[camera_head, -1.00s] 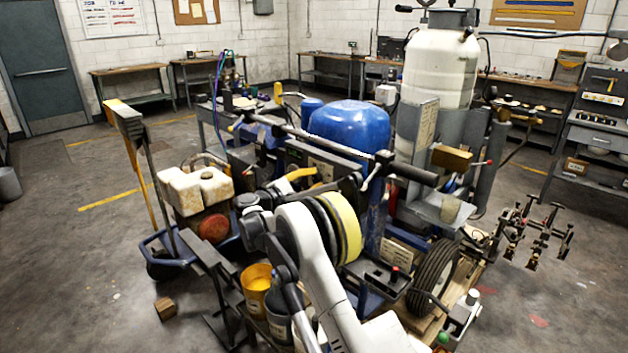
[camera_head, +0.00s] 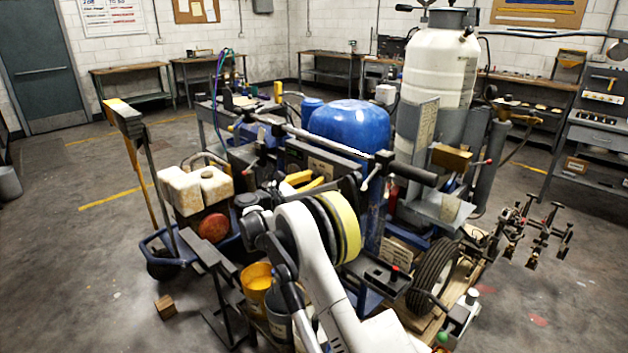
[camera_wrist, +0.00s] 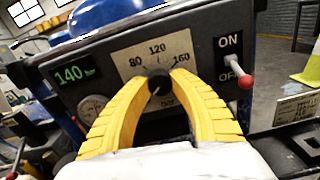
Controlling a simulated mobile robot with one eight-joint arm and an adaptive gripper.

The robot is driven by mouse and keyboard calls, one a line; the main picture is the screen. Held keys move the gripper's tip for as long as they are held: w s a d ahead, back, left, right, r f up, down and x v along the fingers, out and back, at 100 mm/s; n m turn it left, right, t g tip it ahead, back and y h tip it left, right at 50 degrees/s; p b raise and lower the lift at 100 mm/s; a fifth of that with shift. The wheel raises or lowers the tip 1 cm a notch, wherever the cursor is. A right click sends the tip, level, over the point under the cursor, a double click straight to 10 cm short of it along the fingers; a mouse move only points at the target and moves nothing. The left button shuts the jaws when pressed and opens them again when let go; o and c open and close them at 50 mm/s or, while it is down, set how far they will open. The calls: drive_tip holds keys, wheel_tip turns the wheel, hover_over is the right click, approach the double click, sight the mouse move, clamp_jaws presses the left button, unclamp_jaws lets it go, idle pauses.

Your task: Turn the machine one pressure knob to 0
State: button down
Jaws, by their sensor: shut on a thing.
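The pressure knob (camera_wrist: 159,81) is small, round and black, on a pale dial plate (camera_wrist: 133,61) printed 80, 120, 160 and "bar". Its white mark is small and I cannot read its exact setting. A green display (camera_wrist: 73,74) left of the dial reads 140. My gripper's yellow fingers (camera_wrist: 158,84) are shut on the knob, one on each side, and hide the lower dial markings. In the head view my gripper (camera_head: 304,183) is at the machine's dark panel; the knob is hidden there.
An ON/OFF switch with a red-tipped lever (camera_wrist: 245,81) stands close right of the fingers. A round gauge (camera_wrist: 93,109) is at left. A long handlebar (camera_head: 330,144) crosses above the panel, and a blue tank (camera_head: 350,125) stands behind.

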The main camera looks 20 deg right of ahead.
drive_tip(key=shift+n, duration=0.5)
drive_tip(key=c, duration=1.1)
unclamp_jaws()
drive_tip(key=shift+o, duration=0.2)
drive_tip(key=v, duration=1.2)
